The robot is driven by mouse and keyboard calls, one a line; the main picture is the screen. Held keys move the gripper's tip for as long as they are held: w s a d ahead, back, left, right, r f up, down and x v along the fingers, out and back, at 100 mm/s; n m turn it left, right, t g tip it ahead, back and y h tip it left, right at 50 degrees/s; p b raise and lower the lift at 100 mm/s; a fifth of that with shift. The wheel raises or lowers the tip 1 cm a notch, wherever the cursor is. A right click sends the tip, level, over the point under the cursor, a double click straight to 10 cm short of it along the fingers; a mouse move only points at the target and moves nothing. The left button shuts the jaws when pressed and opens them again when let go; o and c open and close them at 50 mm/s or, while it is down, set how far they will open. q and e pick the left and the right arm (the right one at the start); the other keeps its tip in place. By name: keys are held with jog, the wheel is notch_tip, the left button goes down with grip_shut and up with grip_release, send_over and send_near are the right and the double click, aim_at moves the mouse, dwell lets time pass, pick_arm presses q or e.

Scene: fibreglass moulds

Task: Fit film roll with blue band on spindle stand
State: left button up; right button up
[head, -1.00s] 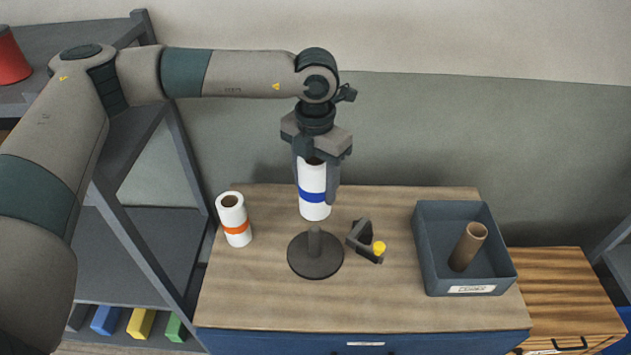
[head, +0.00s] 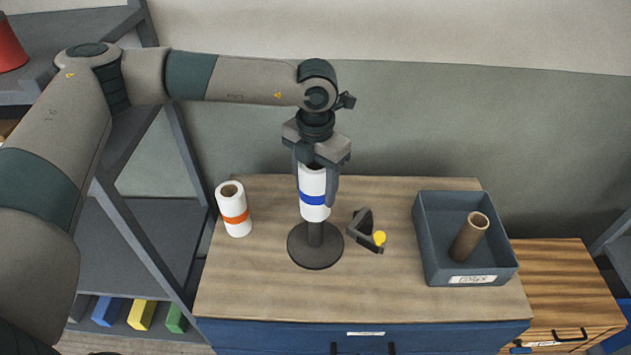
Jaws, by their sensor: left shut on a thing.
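The film roll with the blue band (head: 313,199) is white and upright in the head view. My left gripper (head: 316,180) points down and is shut on its upper part. The spindle stand (head: 315,246) is a dark round base with a short upright post. The roll is directly above the stand in the picture, its lower end meeting the top of the post. I cannot tell whether the post is inside the roll's core. My right gripper is not in view.
A white roll with an orange band (head: 234,209) stands to the left. A dark angular holder with a yellow knob (head: 379,238) is close right of the stand. A grey bin (head: 428,247) holding a brown tube (head: 468,236) stands further right. A shelf rack (head: 122,235) is at left.

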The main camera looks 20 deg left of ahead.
pick_arm(q)
jog(key=shift+f, duration=0.75)
jog(key=shift+f+b, duration=2.5)
jog(key=shift+b, duration=0.3)
jog(key=shift+f+b, duration=2.85)
jog(key=shift+b, duration=0.3)
jog(key=o, duration=1.5)
